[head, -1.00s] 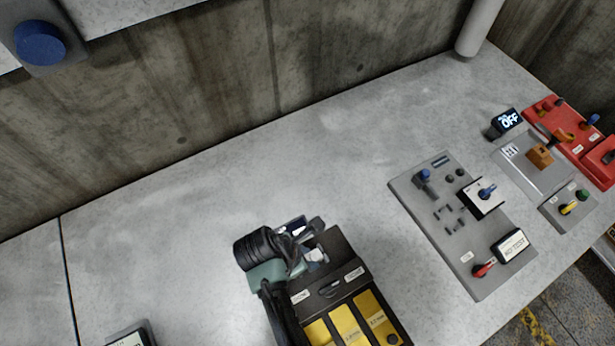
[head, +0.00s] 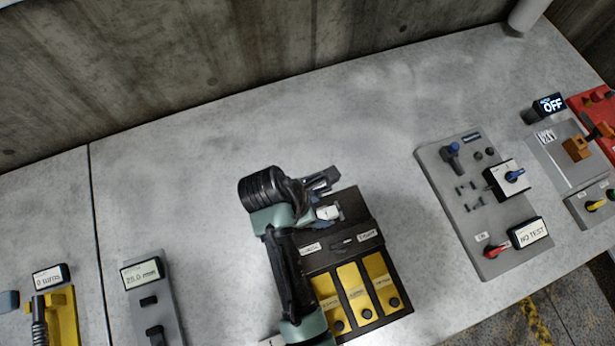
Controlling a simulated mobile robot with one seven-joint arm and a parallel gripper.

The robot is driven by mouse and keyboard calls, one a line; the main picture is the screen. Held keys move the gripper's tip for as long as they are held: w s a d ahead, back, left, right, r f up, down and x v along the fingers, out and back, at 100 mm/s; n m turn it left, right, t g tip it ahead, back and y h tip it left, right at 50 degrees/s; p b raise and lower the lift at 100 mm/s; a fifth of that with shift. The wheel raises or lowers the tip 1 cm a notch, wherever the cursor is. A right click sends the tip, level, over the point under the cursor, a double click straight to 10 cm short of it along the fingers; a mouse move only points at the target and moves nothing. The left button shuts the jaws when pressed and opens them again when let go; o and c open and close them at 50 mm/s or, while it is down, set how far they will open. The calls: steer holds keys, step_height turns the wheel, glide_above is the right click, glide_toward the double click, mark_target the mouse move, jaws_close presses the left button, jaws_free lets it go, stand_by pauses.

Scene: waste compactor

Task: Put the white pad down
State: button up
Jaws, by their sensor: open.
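My gripper (head: 322,184) is over the back left edge of a black case (head: 366,223) on the grey worktop. Its jaws are open and point to the right. A small white piece (head: 328,212), which may be the white pad, shows just below the jaws at the case's back left part. I cannot tell whether it touches the case or a finger. My wrist and forearm hide the case's left side.
The case has yellow compartments (head: 354,291) in front. A grey control panel (head: 484,205) stands to the right, with an OFF display (head: 549,104) beyond it. Gauges, one with a display (head: 142,273), stand at the lower left. The worktop behind the case is clear.

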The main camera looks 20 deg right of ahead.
steer(key=w+a+r+m+t+y, duration=0.1)
steer(key=w+a+r+m+t, duration=0.15)
steer(key=w+r+t, duration=0.65)
steer(key=w+a+r+m, duration=0.2)
steer(key=w+r+m, duration=0.2)
steer(key=r, duration=1.2)
steer(key=w+a+r+m+t+y, duration=0.1)
steer(key=w+a+r+m+t, duration=0.15)
steer(key=w+r+t, duration=0.65)
steer(key=s+a+r+m+t, duration=0.1)
steer(key=s+r+m, duration=0.15)
steer(key=r, duration=0.75)
steer(key=s+r+m+t, duration=0.1)
steer(key=s+r+m, duration=0.15)
steer(key=r, duration=0.75)
steer(key=s+r+m+t+y, duration=0.1)
steer(key=s+r+m+t, duration=0.1)
steer(key=s+r, duration=0.3)
steer(key=s+a+r+m+t+y, duration=0.1)
steer(key=s+r+t, duration=0.4)
steer(key=r, duration=0.6)
steer(key=shift+s+a+r+m, duration=0.15)
steer(key=shift+s+r+m, duration=0.15)
steer(key=shift+s+m, duration=0.45)
step_height(320, 180, down, 3)
steer(key=b, duration=0.3)
steer(key=shift+f, duration=0.2)
